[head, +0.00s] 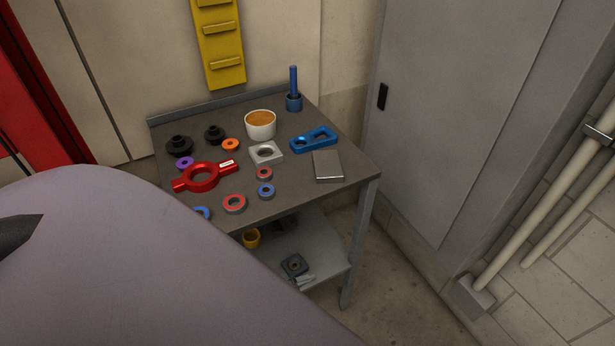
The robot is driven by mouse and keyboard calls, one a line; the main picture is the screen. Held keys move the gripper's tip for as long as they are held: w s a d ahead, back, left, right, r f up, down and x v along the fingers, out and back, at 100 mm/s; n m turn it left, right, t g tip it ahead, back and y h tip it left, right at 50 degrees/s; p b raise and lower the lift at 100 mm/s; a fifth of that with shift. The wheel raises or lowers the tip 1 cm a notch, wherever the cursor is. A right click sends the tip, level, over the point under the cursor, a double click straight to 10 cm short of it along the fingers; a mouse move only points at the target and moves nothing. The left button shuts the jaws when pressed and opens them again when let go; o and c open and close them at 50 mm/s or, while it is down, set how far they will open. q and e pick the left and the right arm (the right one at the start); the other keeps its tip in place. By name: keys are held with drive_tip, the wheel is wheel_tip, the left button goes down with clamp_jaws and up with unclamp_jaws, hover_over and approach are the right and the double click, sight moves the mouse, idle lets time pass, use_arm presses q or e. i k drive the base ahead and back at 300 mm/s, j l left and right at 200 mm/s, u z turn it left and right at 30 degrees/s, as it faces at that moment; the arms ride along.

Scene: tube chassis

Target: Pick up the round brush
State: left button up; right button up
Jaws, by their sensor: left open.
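The round brush appears to be the blue upright handle (293,80) at the back right corner of the metal table. Its lower end stands in a short blue holder (293,103), which hides any bristles. My left gripper (18,234) shows only as a dark piece at the left edge, open, far from the brush and touching nothing that I can see. My right gripper is out of view.
The table (330,200) holds a white cup of orange-brown stuff (261,130), a red two-handled ring (185,184), a blue block (314,140), a grey box (328,167) and several small rings. A grey cabinet (440,110) stands to the right. A large smooth grey shape covers the lower left.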

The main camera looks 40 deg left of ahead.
sight(293, 68)
drive_tip(key=u, duration=1.35)
